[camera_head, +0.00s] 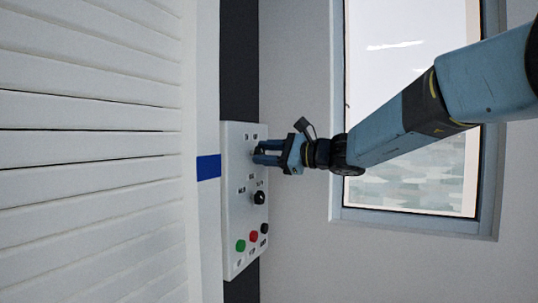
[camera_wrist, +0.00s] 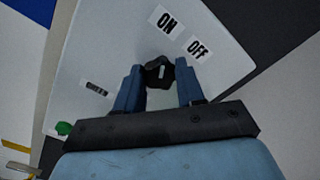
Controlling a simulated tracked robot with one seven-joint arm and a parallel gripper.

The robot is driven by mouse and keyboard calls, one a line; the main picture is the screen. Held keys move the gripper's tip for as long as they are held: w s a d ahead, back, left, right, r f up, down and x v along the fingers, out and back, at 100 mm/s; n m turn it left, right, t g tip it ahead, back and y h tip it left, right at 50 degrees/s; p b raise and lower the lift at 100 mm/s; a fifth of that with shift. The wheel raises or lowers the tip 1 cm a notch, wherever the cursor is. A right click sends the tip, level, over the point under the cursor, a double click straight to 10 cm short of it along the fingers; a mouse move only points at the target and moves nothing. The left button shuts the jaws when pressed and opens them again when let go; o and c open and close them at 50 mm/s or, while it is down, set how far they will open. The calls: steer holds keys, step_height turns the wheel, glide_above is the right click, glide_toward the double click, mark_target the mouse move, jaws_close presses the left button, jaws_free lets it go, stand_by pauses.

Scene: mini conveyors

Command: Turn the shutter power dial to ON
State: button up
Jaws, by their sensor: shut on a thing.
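The shutter power dial (camera_wrist: 160,76) is a black knob on a white control panel (camera_wrist: 101,55), with an ON label (camera_wrist: 166,20) and an OFF label (camera_wrist: 199,48) beside it in the wrist view. My gripper (camera_wrist: 158,70) has its two blue fingers on either side of the dial and is shut on it. In the head view my gripper (camera_head: 257,154) reaches the upper part of the panel (camera_head: 232,215) from the right. The dial is mostly hidden by the fingers there. I cannot tell exactly which label its pointer faces.
Below my gripper, the panel carries another black knob (camera_head: 260,198), a green button (camera_head: 240,246), a red button (camera_head: 253,237) and a small black button (camera_head: 264,229). A white slatted shutter (camera_head: 95,185) fills the left. A window (camera_head: 415,190) is in the wall behind my arm.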

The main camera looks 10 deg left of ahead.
steer(key=o, duration=0.8)
steer(key=shift+s+a, duration=0.25)
steer(key=shift+a, duration=0.05)
steer(key=shift+c, duration=0.2)
steer(key=shift+o, duration=1.4)
steer(key=shift+d, duration=0.1)
steer(key=shift+w, duration=0.1)
steer(key=shift+d, duration=0.1)
steer(key=shift+d, duration=0.2)
steer(key=v, duration=1.3)
steer(key=shift+d, duration=0.1)
